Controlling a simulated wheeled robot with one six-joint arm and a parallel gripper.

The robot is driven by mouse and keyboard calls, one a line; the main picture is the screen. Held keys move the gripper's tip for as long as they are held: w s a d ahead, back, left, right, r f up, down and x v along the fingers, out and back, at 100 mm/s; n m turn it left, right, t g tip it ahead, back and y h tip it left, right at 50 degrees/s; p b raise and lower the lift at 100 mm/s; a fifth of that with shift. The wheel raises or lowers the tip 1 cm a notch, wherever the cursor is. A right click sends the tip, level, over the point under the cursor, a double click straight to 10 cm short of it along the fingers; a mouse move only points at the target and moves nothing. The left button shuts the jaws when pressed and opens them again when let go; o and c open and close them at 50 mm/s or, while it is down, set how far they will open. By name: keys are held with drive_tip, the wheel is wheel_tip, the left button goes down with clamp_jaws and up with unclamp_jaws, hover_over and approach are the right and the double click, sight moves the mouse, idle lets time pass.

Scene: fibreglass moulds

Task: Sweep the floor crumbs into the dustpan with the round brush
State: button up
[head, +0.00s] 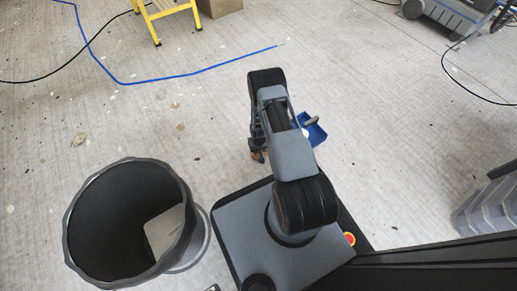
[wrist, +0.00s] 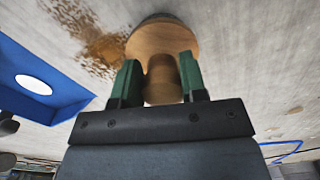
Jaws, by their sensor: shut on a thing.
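My gripper (wrist: 160,76) is shut on the wooden handle of the round brush (wrist: 162,40), with one green finger on each side. The brush has a wide wooden head, and a dark edge shows beyond it towards the floor. I cannot tell whether it touches the floor. Brown crumbs (wrist: 75,18) lie on the floor beside the brush head, up to its left edge. The blue dustpan (wrist: 72,92) with a white oval is at the left, apart from the brush. In the head view the dustpan (head: 318,133) is partly hidden behind my arm, and the crumbs are not clearly visible.
A large dark bin (head: 75,235) holding a pale piece stands at the lower left. A yellow step stool (head: 172,10) and a cardboard box (head: 222,6) are at the back. A blue cable (head: 190,75) crosses the floor. Grey tubs (head: 485,212) stand at the right. The floor right of the dustpan is mostly clear.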

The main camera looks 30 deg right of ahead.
drive_tip(key=shift+w+d+f, duration=0.1)
drive_tip(key=shift+w+d, duration=0.05)
drive_tip(key=shift+d, duration=1.05)
drive_tip(key=shift+w+d+f, duration=0.1)
drive_tip(key=shift+w+d, duration=0.05)
drive_tip(key=shift+d, duration=1.05)
drive_tip(key=shift+w+d, duration=0.15)
drive_tip(key=shift+d, duration=1.5)
drive_tip(key=shift+w+d, duration=0.2)
drive_tip(key=shift+d, duration=1.4)
drive_tip(key=shift+w+d, duration=0.15)
drive_tip(key=shift+d, duration=1.5)
wheel_tip(320, 180, up, 7)
drive_tip(key=p, duration=0.4)
drive_tip(key=shift+p, duration=0.35)
